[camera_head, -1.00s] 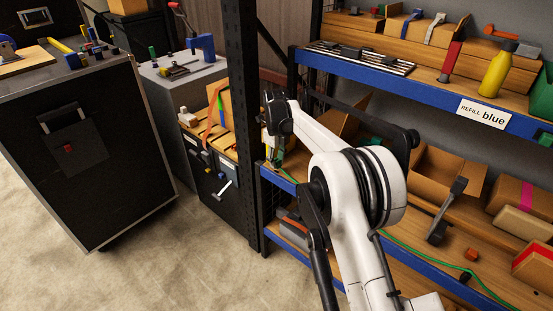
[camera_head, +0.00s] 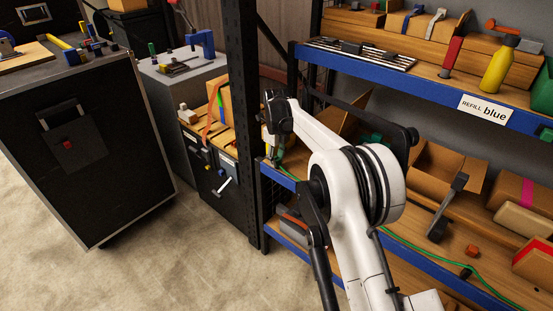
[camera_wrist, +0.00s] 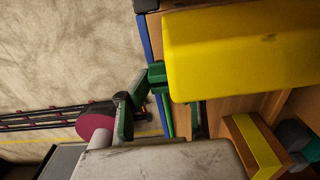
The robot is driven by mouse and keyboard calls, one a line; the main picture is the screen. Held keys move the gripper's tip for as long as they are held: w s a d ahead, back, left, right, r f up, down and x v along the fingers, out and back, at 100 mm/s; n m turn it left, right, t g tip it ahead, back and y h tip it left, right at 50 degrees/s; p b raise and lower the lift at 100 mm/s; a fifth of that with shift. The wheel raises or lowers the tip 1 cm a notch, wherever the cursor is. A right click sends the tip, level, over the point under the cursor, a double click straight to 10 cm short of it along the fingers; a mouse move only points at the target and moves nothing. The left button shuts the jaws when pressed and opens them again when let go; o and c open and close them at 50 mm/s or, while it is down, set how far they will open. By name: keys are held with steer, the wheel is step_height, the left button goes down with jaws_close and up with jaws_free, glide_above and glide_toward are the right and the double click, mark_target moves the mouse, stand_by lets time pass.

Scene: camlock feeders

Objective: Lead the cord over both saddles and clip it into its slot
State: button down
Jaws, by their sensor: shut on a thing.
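The green cord (camera_head: 425,251) runs along the shelf behind the blue front edge, passing a small dark fitting (camera_head: 466,274) at the right; I cannot tell whether that is a saddle. Its far end reaches my gripper (camera_head: 272,152), low by the dark post at the shelf's left end. In the wrist view my gripper (camera_wrist: 141,98) is shut on a green cord end, beside the blue edge. A short stretch of green cord (camera_wrist: 168,118) shows there along the edge. The slot and the saddles are not clearly visible; my arm hides part of the shelf.
The dark post (camera_head: 247,120) stands close left of my gripper. A box with an orange strap (camera_head: 222,104) stands beyond it. A grey bracket (camera_head: 446,207) and open carton (camera_head: 440,172) occupy the shelf. The upper shelf edge (camera_head: 400,75) overhangs. Floor (camera_head: 125,265) is clear at left.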

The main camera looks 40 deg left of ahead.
steer(key=shift+f+b, duration=0.5)
steer(key=shift+f, duration=0.5)
steer(key=c, duration=1.5)
jaws_free()
step_height(320, 180, up, 12)
step_height(320, 180, up, 4)
steer(key=p, duration=0.2)
steer(key=shift+p, duration=0.3)
